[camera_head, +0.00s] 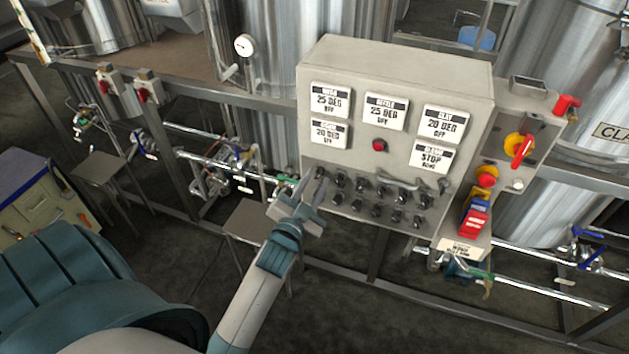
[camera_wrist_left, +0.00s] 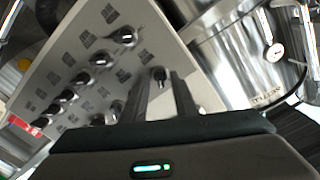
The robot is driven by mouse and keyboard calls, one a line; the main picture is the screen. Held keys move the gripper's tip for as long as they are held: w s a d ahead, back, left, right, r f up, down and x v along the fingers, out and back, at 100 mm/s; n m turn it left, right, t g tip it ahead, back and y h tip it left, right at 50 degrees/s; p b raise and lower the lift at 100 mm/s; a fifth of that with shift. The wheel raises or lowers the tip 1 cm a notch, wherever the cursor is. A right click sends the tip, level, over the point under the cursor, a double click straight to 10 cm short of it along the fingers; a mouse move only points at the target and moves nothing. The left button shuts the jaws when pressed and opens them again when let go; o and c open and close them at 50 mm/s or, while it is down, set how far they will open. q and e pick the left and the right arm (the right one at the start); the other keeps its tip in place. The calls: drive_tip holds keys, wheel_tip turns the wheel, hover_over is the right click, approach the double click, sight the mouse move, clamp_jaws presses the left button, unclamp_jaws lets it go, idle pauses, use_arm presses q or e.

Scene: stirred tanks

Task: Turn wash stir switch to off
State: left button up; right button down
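The grey control panel (camera_head: 310,145) carries two rows of small black rotary switches (camera_head: 361,184) along its lower front. Their labels are too small to read, so I cannot tell for certain which is the wash stir switch. My left gripper (camera_head: 319,190) is at the panel's lower left corner, by the leftmost switches. In the left wrist view, the two dark fingers (camera_wrist_left: 166,92) are apart, with one black switch (camera_wrist_left: 159,74) showing in the gap near their tips. I cannot tell whether they touch it. My right gripper is out of view.
The panel's upper left display (camera_head: 330,99) seems to read wash, 25 deg, off. A red button (camera_head: 379,145) sits mid-panel. At the right, a side box holds a yellow-red rotary handle (camera_head: 519,148) and a red mushroom button (camera_head: 487,177). Steel tanks (camera_head: 270,50) stand behind.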

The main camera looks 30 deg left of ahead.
use_arm(q)
clamp_jaws()
